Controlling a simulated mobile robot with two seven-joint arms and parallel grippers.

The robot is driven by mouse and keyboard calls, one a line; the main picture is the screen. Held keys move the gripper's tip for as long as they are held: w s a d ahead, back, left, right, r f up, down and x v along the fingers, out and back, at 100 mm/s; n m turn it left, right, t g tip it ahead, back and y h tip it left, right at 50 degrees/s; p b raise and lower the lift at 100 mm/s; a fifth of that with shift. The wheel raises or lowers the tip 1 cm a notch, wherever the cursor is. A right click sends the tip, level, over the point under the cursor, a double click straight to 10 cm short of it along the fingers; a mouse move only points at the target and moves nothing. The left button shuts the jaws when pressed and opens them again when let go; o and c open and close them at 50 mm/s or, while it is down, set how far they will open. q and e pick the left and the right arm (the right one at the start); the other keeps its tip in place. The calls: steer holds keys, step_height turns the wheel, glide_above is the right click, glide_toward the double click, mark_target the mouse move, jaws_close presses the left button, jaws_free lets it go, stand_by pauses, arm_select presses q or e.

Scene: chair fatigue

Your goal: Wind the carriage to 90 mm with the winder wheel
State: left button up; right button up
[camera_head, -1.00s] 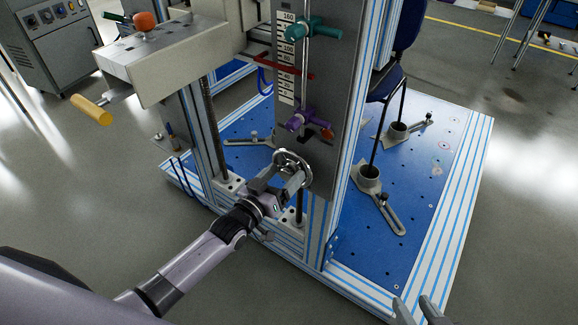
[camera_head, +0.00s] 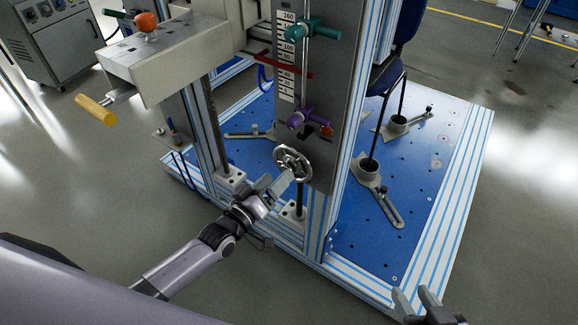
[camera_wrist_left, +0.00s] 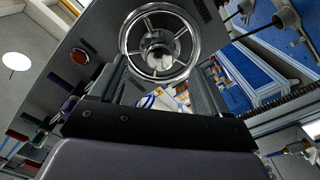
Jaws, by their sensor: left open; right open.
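The winder wheel (camera_head: 292,163) is a chrome spoked handwheel low on the grey upright plate (camera_head: 325,90). It also shows in the left wrist view (camera_wrist_left: 137,64), just beyond the fingertips. My left gripper (camera_head: 283,183) is open in front of the wheel, its fingers pointing at it; the fingers (camera_wrist_left: 158,75) hold nothing between them. Contact with the rim cannot be told. A white scale (camera_head: 286,50) with numbers runs up the plate, with a red pointer (camera_head: 290,68) across it below the 100 mark. My right gripper (camera_head: 418,298) is open and empty at the bottom right.
A purple clamp knob (camera_head: 308,116) and a green one (camera_head: 314,28) sit above the wheel. A blue perforated base (camera_head: 400,240) with chair-leg clamps lies right. A box with a yellow handle (camera_head: 97,109) juts out left. Floor in front is clear.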

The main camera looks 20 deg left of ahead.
arm_select(q)
steer(key=n, duration=0.3)
steer(key=n+b, duration=0.1)
steer(key=n, duration=0.3)
steer(key=n+b, duration=0.2)
steer(key=n, duration=0.2)
steer(key=shift+f+n+b, duration=0.2)
steer(key=shift+n+b, duration=0.1)
steer(key=shift+n, duration=0.1)
steer(key=n+b, duration=0.3)
steer(key=n, duration=0.5)
steer(key=shift+f, duration=0.15)
